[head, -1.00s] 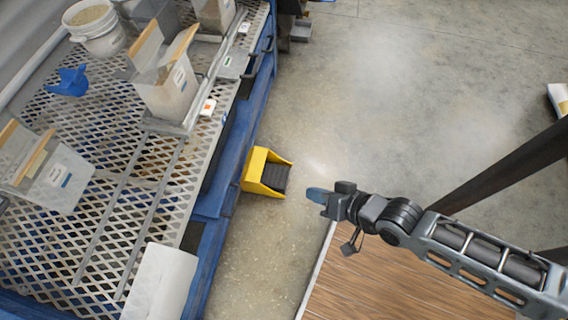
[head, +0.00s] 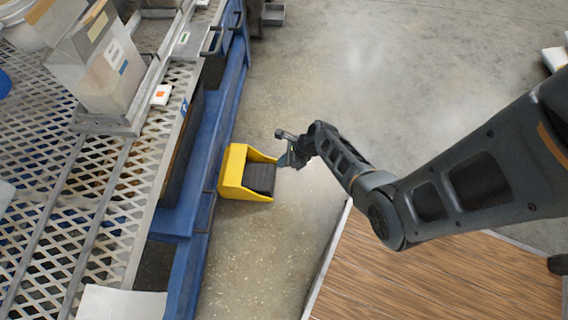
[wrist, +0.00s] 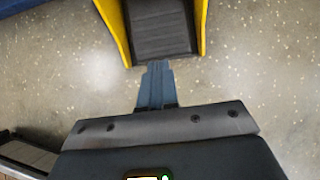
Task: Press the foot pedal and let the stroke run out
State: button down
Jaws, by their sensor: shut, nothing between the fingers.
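The foot pedal is a yellow housing (head: 234,172) with a black ribbed tread (head: 260,178), on the floor beside the blue bench frame. Its open side faces right, toward my arm. My gripper (head: 284,160) is shut and empty, just right of the pedal's opening in the head view. In the wrist view, the shut blue fingers (wrist: 156,72) point at the near edge of the black tread (wrist: 161,30), between the yellow side walls. I cannot tell whether the fingertips touch the tread. The hooded back of the pedal is cut off in the wrist view.
A blue-framed bench (head: 207,150) with a mesh top (head: 110,185) runs along the left, carrying a clear hopper bin (head: 105,70). A wood-grained surface (head: 420,275) lies at the lower right. The concrete floor (head: 370,70) behind the pedal is open.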

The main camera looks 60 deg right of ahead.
jog(key=b, duration=0.6)
send_over(272, 177)
jog(key=s, duration=0.1)
notch_tip(272, 177, down, 6)
jog(key=shift+w+f+b, duration=0.5)
jog(key=shift+f+b, duration=0.1)
jog(key=shift+b, duration=0.35)
jog(key=shift+r, duration=0.1)
jog(key=p+v, duration=1)
